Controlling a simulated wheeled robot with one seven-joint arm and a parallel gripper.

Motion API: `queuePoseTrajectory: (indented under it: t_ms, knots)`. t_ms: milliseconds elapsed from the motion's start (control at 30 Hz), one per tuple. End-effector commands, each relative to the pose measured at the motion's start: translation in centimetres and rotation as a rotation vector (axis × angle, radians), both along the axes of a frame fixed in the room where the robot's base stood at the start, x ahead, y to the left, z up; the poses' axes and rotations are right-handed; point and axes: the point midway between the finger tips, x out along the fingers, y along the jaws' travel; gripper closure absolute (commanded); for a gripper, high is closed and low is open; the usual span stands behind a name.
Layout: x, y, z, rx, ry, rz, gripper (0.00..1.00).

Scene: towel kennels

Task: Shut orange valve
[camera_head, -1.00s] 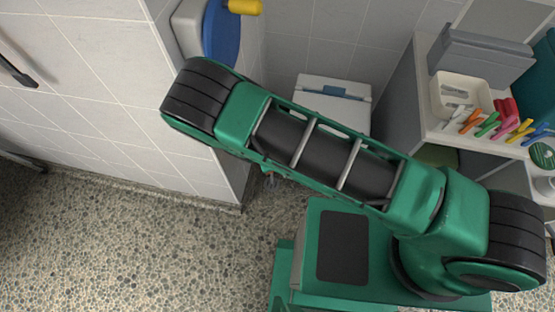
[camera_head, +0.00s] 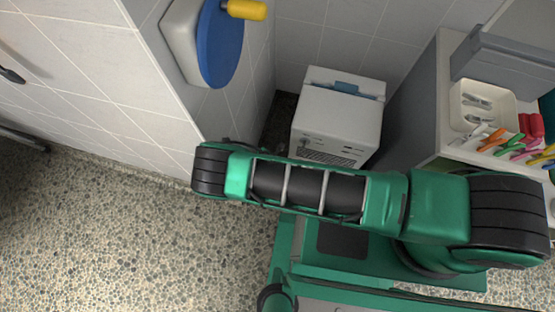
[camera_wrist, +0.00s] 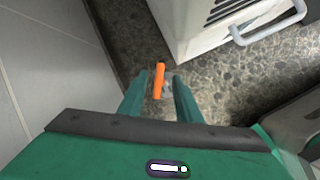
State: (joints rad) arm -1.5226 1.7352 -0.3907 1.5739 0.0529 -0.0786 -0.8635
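The orange valve handle (camera_wrist: 159,80) shows in the wrist view as a short upright bar, with a small pale metal part beside its lower end. My gripper (camera_wrist: 161,88) is open, with one green finger on each side of the handle's lower part. I see clear gaps between the fingers and the handle, and no contact. How far the handle lies beyond the fingertips is hard to tell. In the head view my arm crosses the middle, and both the valve and my gripper are hidden.
A white machine (camera_head: 338,115) with a vent stands on the pebbled floor (camera_head: 110,235), close to the valve; its handle (camera_wrist: 268,25) shows in the wrist view. A tiled wall (camera_wrist: 45,75) is at left. A blue disc (camera_head: 220,45) with a yellow handle is on the wall. A shelf unit (camera_head: 430,110) stands right.

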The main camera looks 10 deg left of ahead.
Motion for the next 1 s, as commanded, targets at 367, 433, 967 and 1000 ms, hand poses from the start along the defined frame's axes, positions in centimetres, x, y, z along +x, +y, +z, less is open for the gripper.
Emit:
queuePoseTrajectory:
  t_ms: [367,433,967,1000]
  knots:
    - [1.8,-0.5,-3.9,0.001,0.000,-0.003,0.69]
    - [1.9,-0.5,-4.1,0.001,0.000,-0.003,0.69]
    - [2.0,-0.5,-4.2,0.001,0.000,-0.003,1.00]
    - [2.0,-0.5,-4.2,0.001,0.000,-0.003,1.00]
